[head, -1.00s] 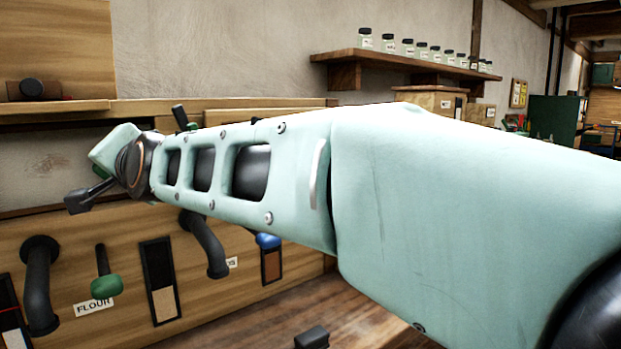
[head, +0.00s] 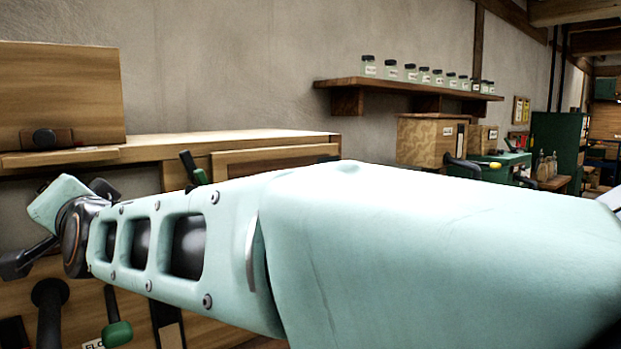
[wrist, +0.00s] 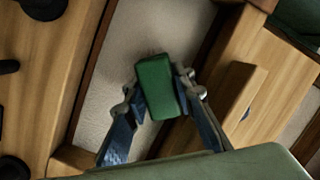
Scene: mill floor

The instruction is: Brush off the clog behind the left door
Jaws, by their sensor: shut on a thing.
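In the wrist view my gripper (wrist: 160,100) is shut on a green block-shaped thing (wrist: 156,86), perhaps the brush's handle. The cabinet's right front panel (head: 275,158) looks shut. In the wrist view a pale strip (wrist: 140,40) lies between wooden parts beyond the green block. I can see no clog.
A green-handled lever (head: 116,332) and a dark curved handle (head: 48,315) stick out of the cabinet front below my arm. A wall shelf (head: 400,88) holds several jars. A patterned wooden box (head: 428,142) and a green machine (head: 505,162) stand at the right.

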